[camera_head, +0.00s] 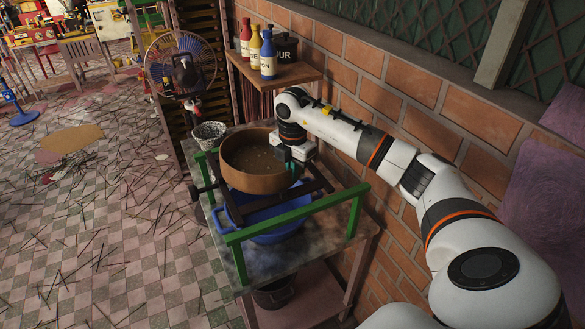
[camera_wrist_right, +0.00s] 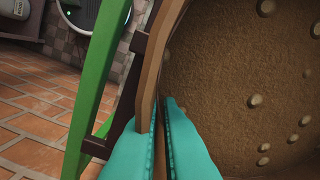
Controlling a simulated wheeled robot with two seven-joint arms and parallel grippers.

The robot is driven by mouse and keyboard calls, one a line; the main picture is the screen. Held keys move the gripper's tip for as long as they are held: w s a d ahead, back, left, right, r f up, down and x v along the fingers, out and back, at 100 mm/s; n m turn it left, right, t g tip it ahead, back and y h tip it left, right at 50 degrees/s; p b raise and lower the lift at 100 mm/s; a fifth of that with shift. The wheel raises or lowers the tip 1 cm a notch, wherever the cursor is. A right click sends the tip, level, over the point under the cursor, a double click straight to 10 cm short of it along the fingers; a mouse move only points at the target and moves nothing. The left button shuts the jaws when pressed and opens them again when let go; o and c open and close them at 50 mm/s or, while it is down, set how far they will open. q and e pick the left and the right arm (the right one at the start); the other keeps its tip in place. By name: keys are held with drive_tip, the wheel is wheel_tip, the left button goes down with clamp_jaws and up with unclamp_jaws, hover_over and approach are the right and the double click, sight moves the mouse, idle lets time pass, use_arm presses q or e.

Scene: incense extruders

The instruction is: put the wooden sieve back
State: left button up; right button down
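The round wooden sieve (camera_head: 255,183) is at the dark wooden rails (camera_head: 318,187) over a blue basin (camera_head: 270,226) on the metal table. It looks nearly level; I cannot tell whether it rests fully on the rails. My right gripper (camera_head: 291,160) is at its right rim. In the right wrist view, the teal fingers (camera_wrist_right: 162,105) stand on either side of the thin rim and close on it. The sieve's brown inside (camera_wrist_right: 225,70), dotted with pale lumps, fills the right of that view. My left gripper is not in view.
A green bar frame (camera_head: 290,222) surrounds the table's near side. A speckled pot (camera_head: 208,135) stands behind the sieve. A wooden shelf (camera_head: 300,78) with bottles (camera_head: 268,55) is on the brick wall at the back. A fan (camera_head: 181,65) stands behind; sticks litter the tiled floor.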

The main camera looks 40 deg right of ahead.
drive_tip(key=shift+s+f, duration=0.15)
drive_tip(key=shift+f, duration=0.25)
drive_tip(key=c, duration=1.8)
unclamp_jaws()
drive_tip(key=shift+f, duration=0.1)
drive_tip(key=shift+o, duration=0.9)
drive_tip(key=shift+w, duration=0.25)
